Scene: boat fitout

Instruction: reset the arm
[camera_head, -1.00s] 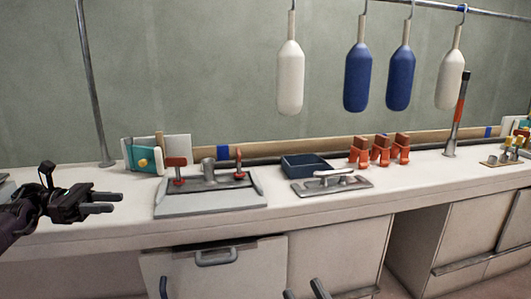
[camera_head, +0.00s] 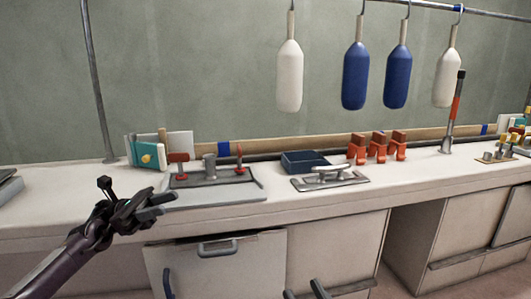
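My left gripper (camera_head: 166,202) is in front of the counter's front edge at the left, its arm rising from the lower left. Its two dark fingers point right and slightly up, with a narrow gap and nothing seen between them. It overlaps the near left corner of the grey tray in the picture without visible contact. Two dark, slanted tips at the bottom edge look like the fingers of my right gripper (camera_head: 304,290). They are spread apart and nothing shows between them; the rest is out of frame.
The counter (camera_head: 80,188) carries a grey tray (camera_head: 215,194) with red-handled parts, a dark blue bin (camera_head: 305,161), a metal cleat (camera_head: 330,180) and several orange pieces (camera_head: 377,148). Blue and white fenders (camera_head: 356,75) hang above. A drawer handle (camera_head: 217,248) juts out below.

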